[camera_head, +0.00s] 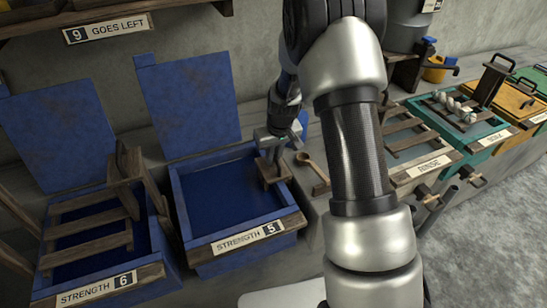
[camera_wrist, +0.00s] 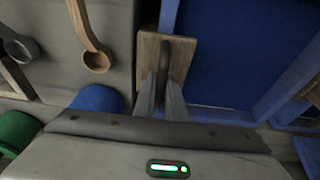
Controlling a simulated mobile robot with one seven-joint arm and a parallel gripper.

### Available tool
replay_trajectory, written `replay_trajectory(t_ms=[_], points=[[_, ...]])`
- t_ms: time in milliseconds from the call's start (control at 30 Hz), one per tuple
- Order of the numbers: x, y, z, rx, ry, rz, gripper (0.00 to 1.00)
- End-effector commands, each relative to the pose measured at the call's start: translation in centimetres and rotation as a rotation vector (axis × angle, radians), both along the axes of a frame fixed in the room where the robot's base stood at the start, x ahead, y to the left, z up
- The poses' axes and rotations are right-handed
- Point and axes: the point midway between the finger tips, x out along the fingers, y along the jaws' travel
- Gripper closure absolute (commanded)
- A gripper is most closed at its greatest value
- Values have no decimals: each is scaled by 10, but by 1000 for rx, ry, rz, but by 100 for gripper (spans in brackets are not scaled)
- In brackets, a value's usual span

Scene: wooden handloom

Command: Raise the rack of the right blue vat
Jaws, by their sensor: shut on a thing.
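The right blue vat (camera_head: 183,213), labelled STRENGTH 5, holds dark blue liquid (camera_head: 225,195); no rack slats show above the surface. A wooden handle piece (camera_head: 268,172) stands at the vat's right inner side. My gripper (camera_head: 272,148) reaches down from above and is shut on it. In the wrist view the fingers (camera_wrist: 161,88) close on the dark upright part of this wooden handle (camera_wrist: 150,48), next to the vat's blue wall (camera_wrist: 170,14). How the handle joins the rack is hidden.
The left blue vat (camera_head: 163,272), labelled STRENGTH 6, has a slatted wooden rack (camera_head: 95,247) in view. A wooden ladle (camera_head: 312,168) lies right of the right vat. The RINSE vat (camera_head: 402,178) and teal and yellow vats stand farther right. A shelf (camera_head: 75,22) hangs above left.

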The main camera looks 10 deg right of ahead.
Motion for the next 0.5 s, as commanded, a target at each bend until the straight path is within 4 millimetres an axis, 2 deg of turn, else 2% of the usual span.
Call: replay_trajectory(t_ms=[33,500], points=[[1,0,11,-1,-2,0,100],[1,-1,58,0,-3,-1,100]])
